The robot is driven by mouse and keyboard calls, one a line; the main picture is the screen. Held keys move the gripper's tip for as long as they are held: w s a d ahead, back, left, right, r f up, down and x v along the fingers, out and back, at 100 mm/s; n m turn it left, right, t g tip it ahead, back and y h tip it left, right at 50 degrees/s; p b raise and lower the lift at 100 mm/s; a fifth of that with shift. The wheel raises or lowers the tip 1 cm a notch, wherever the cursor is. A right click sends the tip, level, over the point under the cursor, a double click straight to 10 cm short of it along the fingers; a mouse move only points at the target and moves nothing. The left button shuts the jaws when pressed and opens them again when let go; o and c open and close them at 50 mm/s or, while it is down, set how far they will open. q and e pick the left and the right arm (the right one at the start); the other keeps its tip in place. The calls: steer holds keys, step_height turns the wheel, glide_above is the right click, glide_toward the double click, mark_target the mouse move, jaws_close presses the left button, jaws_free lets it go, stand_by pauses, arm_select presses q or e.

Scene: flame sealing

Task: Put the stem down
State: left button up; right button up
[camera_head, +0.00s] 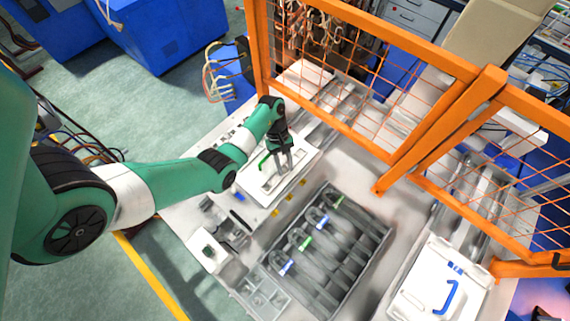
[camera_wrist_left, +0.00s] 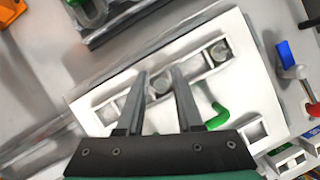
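A green curved piece (camera_head: 264,161), which looks like the stem, lies on a white fixture plate (camera_head: 249,185) near the middle of the bench. The green piece also shows in the left wrist view (camera_wrist_left: 217,118), to the right of my fingers and apart from them. My left gripper (camera_head: 284,164) is over the plate, pointing down. Its two fingers (camera_wrist_left: 158,74) are apart, with nothing seen held between them. A row of round sockets (camera_wrist_left: 160,87) on the plate shows between and beside the fingers. My right gripper is not in view.
A dark grey tray (camera_head: 375,219) with several curved tubes bearing green and blue parts stands in front. A blue hook-shaped piece (camera_head: 451,297) lies on another white plate (camera_head: 410,303) at the lower right. An orange mesh fence (camera_head: 400,150) closes off the back and right.

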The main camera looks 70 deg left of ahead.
arm_select(q)
steer(key=shift+r, duration=0.1)
steer(key=shift+r, duration=0.2)
steer(key=v, duration=0.5)
steer(key=shift+f, duration=0.1)
steer(key=p+v, duration=0.5)
steer(key=v, duration=0.2)
steer(key=shift+p, duration=0.35)
